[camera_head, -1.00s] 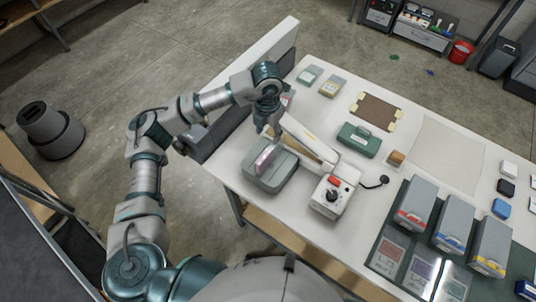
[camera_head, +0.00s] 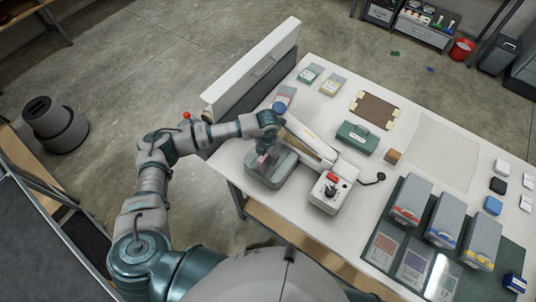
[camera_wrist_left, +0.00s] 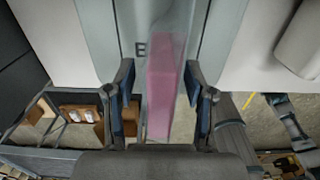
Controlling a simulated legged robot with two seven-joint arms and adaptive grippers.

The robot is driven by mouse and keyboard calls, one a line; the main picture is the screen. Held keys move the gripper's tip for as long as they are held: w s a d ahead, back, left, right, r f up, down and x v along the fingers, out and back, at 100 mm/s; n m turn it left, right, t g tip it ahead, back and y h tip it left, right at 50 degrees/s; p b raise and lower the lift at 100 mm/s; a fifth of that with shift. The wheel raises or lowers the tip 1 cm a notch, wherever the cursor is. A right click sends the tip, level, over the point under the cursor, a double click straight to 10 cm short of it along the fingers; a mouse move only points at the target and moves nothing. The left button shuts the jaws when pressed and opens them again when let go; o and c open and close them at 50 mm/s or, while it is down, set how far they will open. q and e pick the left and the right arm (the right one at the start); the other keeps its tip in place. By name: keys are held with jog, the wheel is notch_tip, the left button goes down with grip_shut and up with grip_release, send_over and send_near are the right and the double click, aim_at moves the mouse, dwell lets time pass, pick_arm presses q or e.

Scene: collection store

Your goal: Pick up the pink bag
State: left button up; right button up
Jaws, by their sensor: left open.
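The pink bag (camera_head: 263,160) stands on a grey-green box-like base at the near left of the white table. In the left wrist view, the bag (camera_wrist_left: 168,85) is a tall, translucent pink shape between the two dark blue finger pads. My left gripper (camera_head: 267,149) is open and low over it, with one finger on each side. It also shows in the left wrist view (camera_wrist_left: 161,90), and a gap is visible beside the bag. In the head view the gripper hides part of the bag. My right gripper is not in view.
The grey-green base (camera_head: 284,172) is close to a white device with a red button (camera_head: 331,191). A green case (camera_head: 357,138) lies behind it. Grey bins (camera_head: 413,199) stand at right. A raised white panel (camera_head: 250,67) borders the table's left side.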

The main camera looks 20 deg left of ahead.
pick_arm(q)
jog(key=shift+f, duration=0.7)
jog(key=shift+a, duration=0.1)
grip_shut()
jog(key=shift+r, duration=0.1)
